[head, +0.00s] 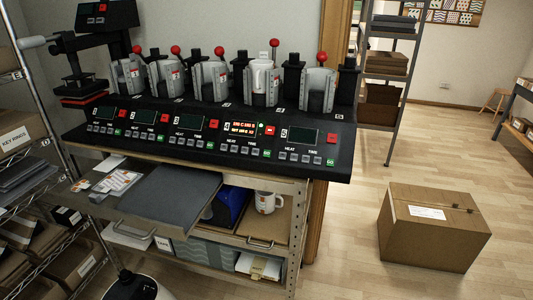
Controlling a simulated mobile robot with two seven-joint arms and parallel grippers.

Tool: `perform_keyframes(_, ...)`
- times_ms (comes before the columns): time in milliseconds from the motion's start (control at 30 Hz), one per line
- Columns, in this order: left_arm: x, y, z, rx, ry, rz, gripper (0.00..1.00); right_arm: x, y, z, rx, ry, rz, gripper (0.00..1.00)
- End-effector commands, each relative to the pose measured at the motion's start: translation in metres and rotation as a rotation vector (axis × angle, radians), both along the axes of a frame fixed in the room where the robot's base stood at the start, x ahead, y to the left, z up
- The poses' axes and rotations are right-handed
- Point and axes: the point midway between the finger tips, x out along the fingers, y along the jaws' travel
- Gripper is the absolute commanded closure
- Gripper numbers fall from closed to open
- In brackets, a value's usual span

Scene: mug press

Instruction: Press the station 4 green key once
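The mug press (205,130) is a long black machine with five stations on the bench. Station 4 is second from the right; its display (243,128) is lit with orange text. A small green light shows beside that display, and a red key (270,130) is to its right. The station 4 green key (267,154) is at the right end of the row of grey keys below the display. A white mug (262,76) sits in the station 4 clamp (262,98). Neither of my grippers is in view.
The other station displays are dark. A grey pad (170,200) lies on a pulled-out shelf in front of the press. A mug (267,202) stands on a shelf below. A cardboard box (433,228) is on the floor at right, with open floor around it. A wire rack stands at left.

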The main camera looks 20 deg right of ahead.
Motion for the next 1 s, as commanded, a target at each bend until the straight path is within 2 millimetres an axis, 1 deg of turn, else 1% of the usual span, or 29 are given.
perform_keyframes(33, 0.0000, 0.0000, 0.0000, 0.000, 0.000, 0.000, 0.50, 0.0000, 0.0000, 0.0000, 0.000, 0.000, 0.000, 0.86)
perform_keyframes(167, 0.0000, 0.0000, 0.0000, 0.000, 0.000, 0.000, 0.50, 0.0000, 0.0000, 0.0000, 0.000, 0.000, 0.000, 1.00)
perform_keyframes(1000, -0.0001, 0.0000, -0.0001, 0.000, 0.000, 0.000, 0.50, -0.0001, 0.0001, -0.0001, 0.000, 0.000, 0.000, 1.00)
